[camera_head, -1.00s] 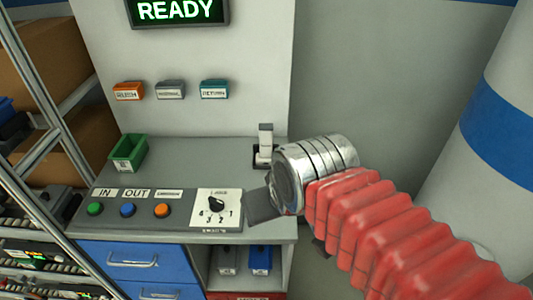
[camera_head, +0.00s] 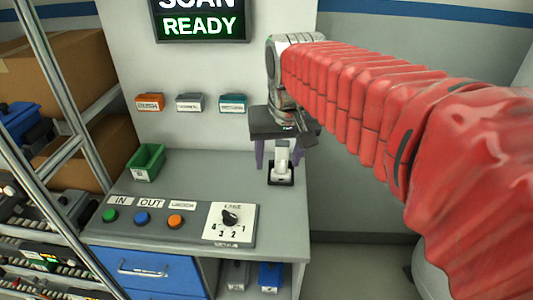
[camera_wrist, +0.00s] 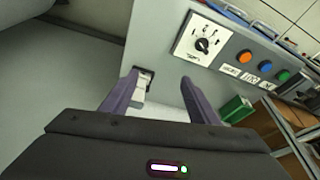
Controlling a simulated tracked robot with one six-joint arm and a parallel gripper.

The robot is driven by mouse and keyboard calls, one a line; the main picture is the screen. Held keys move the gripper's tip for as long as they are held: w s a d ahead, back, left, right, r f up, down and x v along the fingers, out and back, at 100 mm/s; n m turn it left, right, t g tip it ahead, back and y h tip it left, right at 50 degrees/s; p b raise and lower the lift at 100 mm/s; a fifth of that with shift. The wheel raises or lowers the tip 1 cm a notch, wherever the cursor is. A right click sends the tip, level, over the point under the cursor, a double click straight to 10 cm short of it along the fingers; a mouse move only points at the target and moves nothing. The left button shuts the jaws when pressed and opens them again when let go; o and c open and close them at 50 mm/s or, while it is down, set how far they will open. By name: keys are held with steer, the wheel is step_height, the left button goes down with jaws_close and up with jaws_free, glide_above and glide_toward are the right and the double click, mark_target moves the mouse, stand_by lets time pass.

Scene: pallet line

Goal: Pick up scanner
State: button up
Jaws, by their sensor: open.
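The scanner (camera_head: 282,158) is a small white and grey device standing upright in a dark square holder (camera_head: 281,174) at the right end of the grey counter. My gripper (camera_head: 271,155) is just above and behind it in the head view, with its purple fingers pointing down and apart. In the wrist view the scanner (camera_wrist: 140,92) shows close to the left finger, partly hidden by it. My gripper (camera_wrist: 160,92) is open and empty there, and the scanner is not clearly centred between the fingers.
A control panel (camera_head: 150,217) with coloured buttons and a dial (camera_head: 230,217) lies along the counter front. A green bin (camera_head: 147,162) stands at the back left. A screen reading SCAN READY (camera_head: 200,18) and several label holders are on the wall. A shelf rack (camera_head: 68,90) borders the left.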

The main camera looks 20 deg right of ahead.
steer(key=w+d+m+g, duration=0.1)
steer(key=w+d, duration=0.3)
steer(key=w, duration=0.4)
steer(key=m+g, duration=0.1)
steer(key=m, duration=0.1)
glide_above(283, 143)
steer(key=s, duration=0.1)
step_height(283, 143, down, 2)
steer(key=shift+a, duration=0.1)
steer(key=f, duration=0.5)
steer(key=w+f, duration=0.1)
steer(key=f, duration=0.2)
steer(key=shift+f, duration=0.3)
steer(key=shift+w+d+f, duration=0.1)
steer(key=shift+w+f, duration=0.05)
steer(key=shift+f, duration=0.7)
steer(key=shift+w+d+f, duration=0.1)
steer(key=shift+w+f, duration=0.05)
steer(key=shift+f, duration=0.7)
steer(key=shift+w+d+f, duration=0.1)
steer(key=shift+w+f, duration=0.05)
steer(key=shift+f, duration=0.7)
